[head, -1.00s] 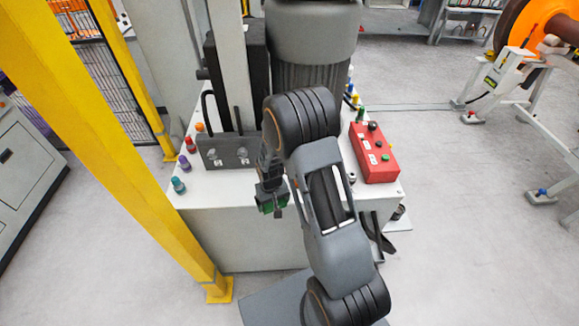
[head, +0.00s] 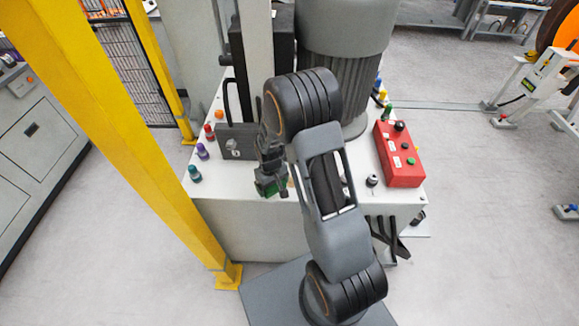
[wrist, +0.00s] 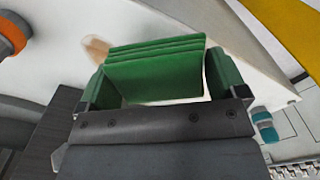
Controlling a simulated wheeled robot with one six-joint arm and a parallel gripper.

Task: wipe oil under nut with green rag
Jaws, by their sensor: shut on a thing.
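My gripper (wrist: 165,100) is shut on a folded green rag (wrist: 155,68), whose layers stand up between the two fingers in the wrist view. In the head view, my gripper (head: 270,182) is over the front part of the white bench top, and the rag shows only as a small green patch. A brown oil smear (wrist: 97,48) lies on the white surface just beyond the rag's upper left corner in the wrist view. I cannot tell whether the rag touches the surface. I cannot make out the nut for sure.
The white bench (head: 240,222) carries a red control box (head: 399,155) at right and small coloured bottles (head: 194,173) along its left edge. A dark upright plate (head: 236,141) stands behind my gripper. A yellow post (head: 150,140) rises at left.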

